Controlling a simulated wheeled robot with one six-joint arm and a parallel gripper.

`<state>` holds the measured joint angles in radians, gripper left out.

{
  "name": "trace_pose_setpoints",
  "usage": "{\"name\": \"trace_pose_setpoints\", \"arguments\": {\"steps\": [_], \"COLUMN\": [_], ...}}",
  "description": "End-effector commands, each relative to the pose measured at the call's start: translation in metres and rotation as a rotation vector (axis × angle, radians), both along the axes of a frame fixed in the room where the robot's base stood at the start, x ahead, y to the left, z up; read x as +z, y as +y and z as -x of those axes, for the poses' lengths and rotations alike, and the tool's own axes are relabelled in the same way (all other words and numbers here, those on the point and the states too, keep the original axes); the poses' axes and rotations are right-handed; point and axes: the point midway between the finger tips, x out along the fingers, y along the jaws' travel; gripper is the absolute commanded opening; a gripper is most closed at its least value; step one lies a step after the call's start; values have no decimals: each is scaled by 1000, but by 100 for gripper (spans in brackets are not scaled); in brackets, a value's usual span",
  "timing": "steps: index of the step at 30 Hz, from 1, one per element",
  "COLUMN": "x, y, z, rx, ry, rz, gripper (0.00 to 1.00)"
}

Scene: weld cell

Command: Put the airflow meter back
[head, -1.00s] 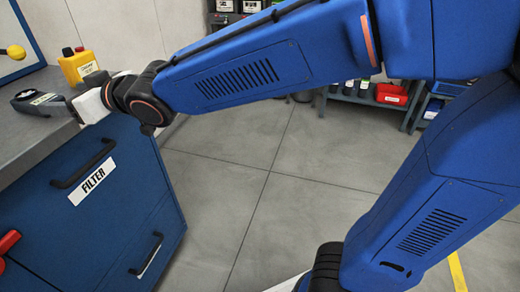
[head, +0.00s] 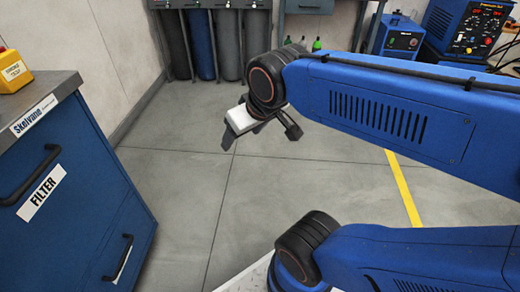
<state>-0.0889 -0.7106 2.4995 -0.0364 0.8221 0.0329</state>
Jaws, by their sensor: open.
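The airflow meter does not show in the head view now. My gripper (head: 241,136) hangs over the open floor, to the right of the blue cabinet (head: 110,205) and clear of it. Its dark fingers point down and to the left below a white body. They look apart, with nothing seen between them. The grey worktop (head: 50,91) of the cabinet shows only at its right corner.
The cabinet has a drawer with a FILTER label (head: 41,193). Gas cylinders (head: 200,45) stand at the back wall, and blue welding units (head: 400,37) at the back right. The middle floor is clear.

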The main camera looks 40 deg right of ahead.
Motion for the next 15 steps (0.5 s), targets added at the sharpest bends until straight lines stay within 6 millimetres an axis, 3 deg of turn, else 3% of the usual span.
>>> {"name": "trace_pose_setpoints", "arguments": {"steps": [3, 6, 15], "x": [-14, -21, -23], "y": [-13, -17, -17], "z": [33, 48, 54], "rx": [-45, -63, -67], "ry": [70, 105, 119], "rz": [-7, -11, -14], "gripper": [67, 67, 67]}}
